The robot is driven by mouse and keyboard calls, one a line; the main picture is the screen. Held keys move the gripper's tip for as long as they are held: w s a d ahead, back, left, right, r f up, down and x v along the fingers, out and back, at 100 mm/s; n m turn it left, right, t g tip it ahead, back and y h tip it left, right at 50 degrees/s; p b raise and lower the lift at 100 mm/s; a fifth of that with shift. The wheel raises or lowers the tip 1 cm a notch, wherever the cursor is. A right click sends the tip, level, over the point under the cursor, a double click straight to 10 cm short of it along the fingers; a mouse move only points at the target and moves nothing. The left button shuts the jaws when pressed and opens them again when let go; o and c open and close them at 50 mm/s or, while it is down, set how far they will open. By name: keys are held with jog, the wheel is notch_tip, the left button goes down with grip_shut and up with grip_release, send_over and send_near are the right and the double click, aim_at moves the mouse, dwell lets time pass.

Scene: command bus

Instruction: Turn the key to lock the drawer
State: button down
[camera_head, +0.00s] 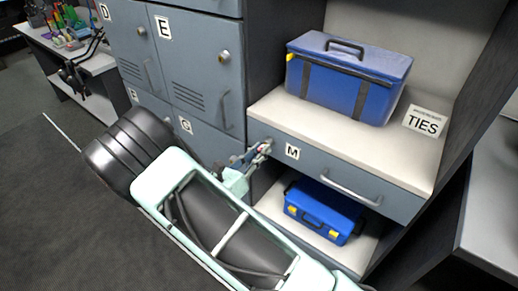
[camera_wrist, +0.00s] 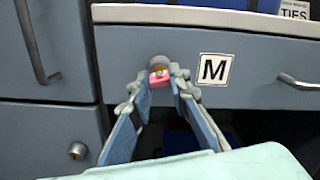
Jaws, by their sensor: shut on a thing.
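The drawer (camera_head: 315,170) is grey-blue, carries an "M" label and looks closed in the head view; its front (camera_wrist: 250,88) fills the middle of the wrist view. A small key (camera_wrist: 159,74) with a pink-red head is at the round lock left of the label. My gripper (camera_wrist: 160,82) has its two fingertips on either side of the key head, shut on it. In the head view my gripper (camera_head: 257,152) is at the left end of the drawer front, and the key is mostly hidden there. I cannot tell the key's turn angle.
A large blue box (camera_head: 347,80) and a "TIES" sign (camera_head: 425,121) stand on the shelf above. A smaller blue toolbox (camera_head: 322,211) sits below the drawer. The drawer handle (camera_head: 350,190) projects to the right. Grey lockers (camera_head: 190,70) stand on the left.

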jog(key=shift+r, duration=0.1)
dwell(0.3)
jog(key=shift+n+p, duration=1.05)
jog(key=shift+n, duration=0.05)
jog(key=shift+n+p, duration=0.5)
jog(key=shift+n, duration=0.3)
jog(key=shift+n+p, duration=1.1)
jog(key=shift+n, duration=0.8)
jog(key=shift+p, duration=0.3)
